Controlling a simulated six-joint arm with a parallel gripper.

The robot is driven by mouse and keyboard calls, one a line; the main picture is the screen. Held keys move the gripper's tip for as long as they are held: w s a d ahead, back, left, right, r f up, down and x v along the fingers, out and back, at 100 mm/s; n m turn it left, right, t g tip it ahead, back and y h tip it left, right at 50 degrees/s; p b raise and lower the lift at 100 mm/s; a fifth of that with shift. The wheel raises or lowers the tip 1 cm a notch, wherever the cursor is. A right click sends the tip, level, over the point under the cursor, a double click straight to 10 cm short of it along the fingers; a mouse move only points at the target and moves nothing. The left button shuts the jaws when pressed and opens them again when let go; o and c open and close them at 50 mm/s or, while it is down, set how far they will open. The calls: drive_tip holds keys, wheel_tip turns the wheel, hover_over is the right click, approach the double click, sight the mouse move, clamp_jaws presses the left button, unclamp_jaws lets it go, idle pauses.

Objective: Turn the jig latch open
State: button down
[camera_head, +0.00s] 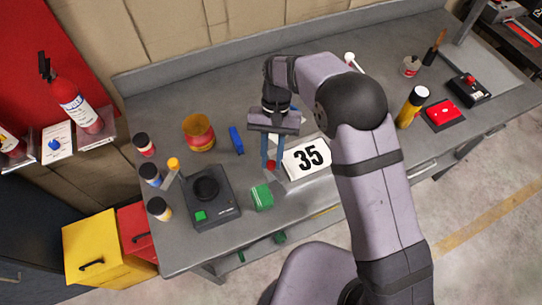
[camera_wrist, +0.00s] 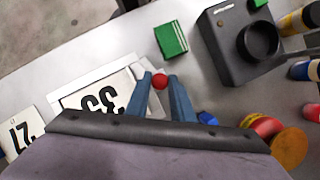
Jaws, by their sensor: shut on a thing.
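The jig holds a white number plate marked 35 (camera_head: 306,157), which also shows upside down in the wrist view (camera_wrist: 101,101). The latch's red knob (camera_wrist: 160,81) sits beside the plate's edge. My gripper (camera_wrist: 160,85) has its two blue fingers pointing down, shut on the red knob. In the head view my gripper (camera_head: 271,163) is just left of the plate, with the red knob (camera_head: 271,165) low between the fingertips. The latch's arm is mostly hidden by the fingers, so its angle cannot be told.
A green block (camera_head: 262,197) lies close in front of my gripper. A dark grey device with a round top (camera_head: 209,192) stands to the left. My forearm passes over the bench right of the plate.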

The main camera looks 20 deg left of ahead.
drive_tip(key=shift+w+r+m+y, duration=0.15)
drive_tip(key=shift+m+y, duration=0.35)
drive_tip(key=shift+m, duration=0.7)
drive_tip(key=c, duration=1.5)
unclamp_jaws()
drive_tip(key=shift+d, duration=0.1)
drive_tip(key=shift+c, duration=0.2)
drive_tip(key=b+v, duration=0.2)
drive_tip(key=v, duration=0.5)
